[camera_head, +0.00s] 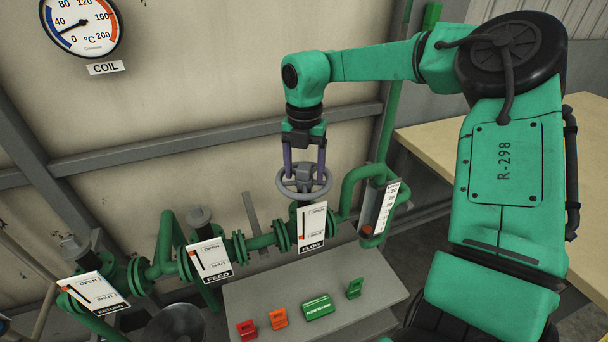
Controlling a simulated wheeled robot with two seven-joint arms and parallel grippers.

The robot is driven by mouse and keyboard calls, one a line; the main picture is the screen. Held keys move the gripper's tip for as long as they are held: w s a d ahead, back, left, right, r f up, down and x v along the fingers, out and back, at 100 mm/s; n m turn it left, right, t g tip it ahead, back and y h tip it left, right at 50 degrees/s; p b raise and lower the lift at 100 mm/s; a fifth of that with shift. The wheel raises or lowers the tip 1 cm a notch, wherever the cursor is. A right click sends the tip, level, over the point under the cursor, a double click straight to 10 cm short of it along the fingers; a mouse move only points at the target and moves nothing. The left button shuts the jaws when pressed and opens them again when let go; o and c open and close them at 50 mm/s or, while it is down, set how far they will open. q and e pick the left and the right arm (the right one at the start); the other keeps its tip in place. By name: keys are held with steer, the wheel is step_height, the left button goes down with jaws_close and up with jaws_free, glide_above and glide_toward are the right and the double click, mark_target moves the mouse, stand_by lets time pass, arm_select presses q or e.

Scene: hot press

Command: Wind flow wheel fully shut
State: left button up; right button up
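The flow wheel (285,184) is a grey spoked handwheel on the green pipe, above the FLOW plate (314,222). The plate reads OPEN above and SHUT below; a small orange mark shows low in its slot, near SHUT. My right gripper (304,174) points down at the wheel from above. Its two purple fingers are wide apart at the wheel, with the hub between them; I cannot tell whether they press on it. My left gripper is not in view.
The FEED plate (210,260) and RETURN plate (95,294) stand left along the pipework. A grey shelf (262,291) in front holds red, orange and green tags. The COIL gauge (82,20) needle lies between 0 and 40. A wooden table (440,140) stands right.

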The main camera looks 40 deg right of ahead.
steer(key=c, duration=1)
steer(key=shift+f+m+b, duration=0.2)
steer(key=shift+m+b, duration=0.25)
steer(key=shift+m, duration=0.15)
steer(key=shift+c, duration=0.2)
steer(key=m+b, duration=0.2)
steer(key=m, duration=0.3)
steer(key=shift+f, duration=0.1)
steer(key=m, duration=0.2)
steer(key=shift+m+b, duration=0.4)
steer(key=o, duration=1.2)
steer(key=shift+r+p, duration=0.3)
steer(key=shift+r, duration=0.05)
steer(key=shift+c, duration=0.2)
step_height(320, 180, up, 9)
steer(key=p, duration=0.7)
steer(key=shift+r, duration=0.1)
